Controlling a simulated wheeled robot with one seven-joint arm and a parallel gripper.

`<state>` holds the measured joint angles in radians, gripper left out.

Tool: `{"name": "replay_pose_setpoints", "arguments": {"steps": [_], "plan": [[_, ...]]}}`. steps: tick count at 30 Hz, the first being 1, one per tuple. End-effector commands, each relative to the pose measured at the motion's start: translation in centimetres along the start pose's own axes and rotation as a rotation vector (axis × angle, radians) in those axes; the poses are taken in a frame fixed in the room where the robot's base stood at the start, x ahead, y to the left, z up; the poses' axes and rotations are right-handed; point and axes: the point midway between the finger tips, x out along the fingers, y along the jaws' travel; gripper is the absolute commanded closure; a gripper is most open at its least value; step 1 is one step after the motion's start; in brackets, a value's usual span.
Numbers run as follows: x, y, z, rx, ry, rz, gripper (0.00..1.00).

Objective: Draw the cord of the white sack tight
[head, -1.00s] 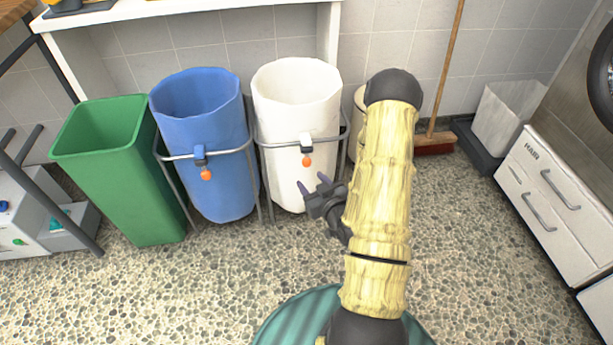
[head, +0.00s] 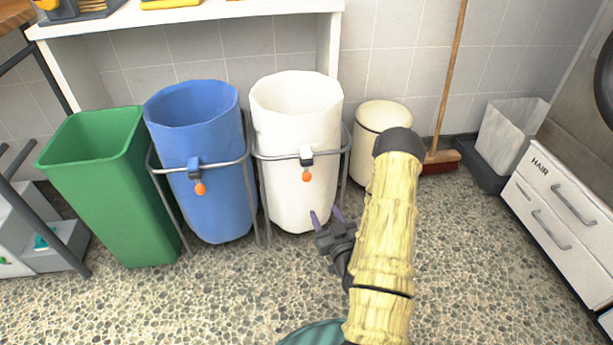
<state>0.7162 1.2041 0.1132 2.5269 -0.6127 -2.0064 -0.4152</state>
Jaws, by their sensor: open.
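The white sack (head: 292,125) hangs upright in a grey metal frame (head: 340,150), its mouth wide open. The cord around the sack is too small to make out.
A blue sack (head: 205,150) with its own orange ball (head: 200,189) hangs just left, beside a green bin (head: 110,190). A cream bin (head: 378,125) stands right of the white sack. A broom (head: 441,155) leans at the wall. The pebbled floor in front is clear.

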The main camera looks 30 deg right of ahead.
Motion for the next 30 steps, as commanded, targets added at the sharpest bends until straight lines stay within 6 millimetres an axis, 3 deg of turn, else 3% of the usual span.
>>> {"name": "replay_pose_setpoints", "arguments": {"steps": [14, 30], "plan": [[4.7, -0.2, -0.2, -0.004, 0.006, -0.005, 0.51], [14.1, 0.0, 0.0, 0.0, 0.009, -0.001, 0.51]]}}
